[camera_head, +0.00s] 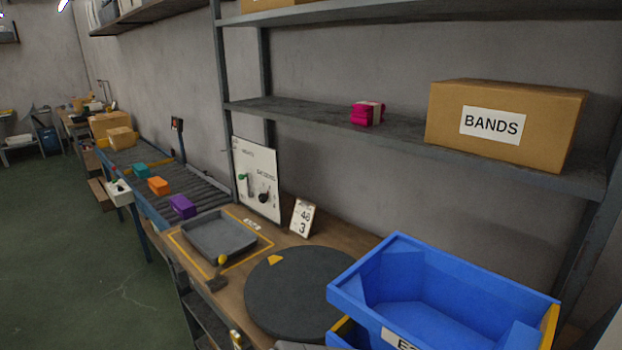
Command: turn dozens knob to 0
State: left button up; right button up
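A white upright panel (256,180) stands at the back of the workbench, against the shelf post. It carries a green knob (243,179) at the left and a black knob (264,196) at the lower right, each with small lettering above. The lettering is too small for me to tell surely which is the dozens knob, and I cannot read the settings. A small white card (303,217) with the numbers 48 and 3 stands to the right of the panel. Neither of my grippers can be made out in this view.
A grey tray (220,238) lies in a yellow outline in front of the panel. A dark round turntable (292,297) and a blue bin (450,300) are to the right. A roller conveyor (206,196) carries coloured bundles at left. A shelf (400,140) holds a BANDS box (500,122).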

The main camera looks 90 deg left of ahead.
aim_at(263, 197)
jog(key=u, duration=0.05)
jog(key=k, duration=0.7)
jog(key=u, duration=3.9)
jog(key=i, duration=1.45)
jog(key=z, duration=1.95)
